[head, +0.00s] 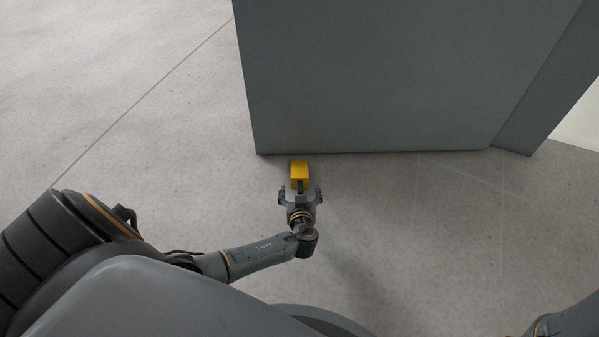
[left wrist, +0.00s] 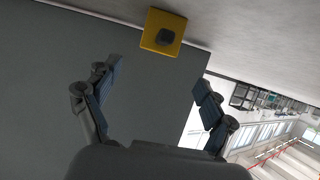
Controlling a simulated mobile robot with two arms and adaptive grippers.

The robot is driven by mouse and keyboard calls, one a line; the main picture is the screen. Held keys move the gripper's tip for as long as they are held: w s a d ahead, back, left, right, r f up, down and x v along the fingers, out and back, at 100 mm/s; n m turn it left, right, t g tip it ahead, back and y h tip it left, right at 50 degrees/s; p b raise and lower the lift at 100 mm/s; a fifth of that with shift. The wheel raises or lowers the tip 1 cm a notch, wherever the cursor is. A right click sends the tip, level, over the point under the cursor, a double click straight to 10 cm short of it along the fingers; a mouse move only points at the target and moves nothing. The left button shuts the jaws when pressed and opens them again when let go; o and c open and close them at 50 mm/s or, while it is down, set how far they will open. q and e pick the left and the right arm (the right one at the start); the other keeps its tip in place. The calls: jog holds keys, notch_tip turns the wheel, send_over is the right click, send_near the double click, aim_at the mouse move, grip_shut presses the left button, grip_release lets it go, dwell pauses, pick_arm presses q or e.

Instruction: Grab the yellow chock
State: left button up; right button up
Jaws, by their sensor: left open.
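The yellow chock (head: 299,168) sits on the floor close to the base of the large grey panel. It also shows in the left wrist view (left wrist: 152,42) at the top, with a dark knob or handle on its face. My left gripper (head: 299,187) is just in front of the chock in the head view. In the left wrist view its two fingers (left wrist: 157,82) are spread wide with nothing between them, and the chock appears above and beyond the fingertips. My right gripper is not visible; only part of an arm shows at the lower right of the head view.
The large grey panel (head: 390,75) stands directly behind the chock. The concrete floor (head: 430,230) is clear to the right and on the left. In the left wrist view, shelving and windows (left wrist: 265,115) show far off at the right.

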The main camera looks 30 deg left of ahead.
aim_at(300, 176)
pick_arm(q)
jog(key=b+x, duration=0.2)
jog(key=x, duration=0.2)
jog(key=shift+w+a+f, duration=0.15)
jog(key=shift+w+f, duration=0.1)
jog(key=shift+w, duration=0.05)
jog(key=b+x, duration=0.3)
jog(key=x, duration=0.1)
jog(key=shift+w+f+b, duration=0.25)
jog(key=shift+w+b, duration=0.05)
jog(key=shift+w+a, duration=0.2)
jog(key=shift+w, duration=0.05)
jog(key=shift+r, duration=0.1)
jog(key=c, duration=1.7)
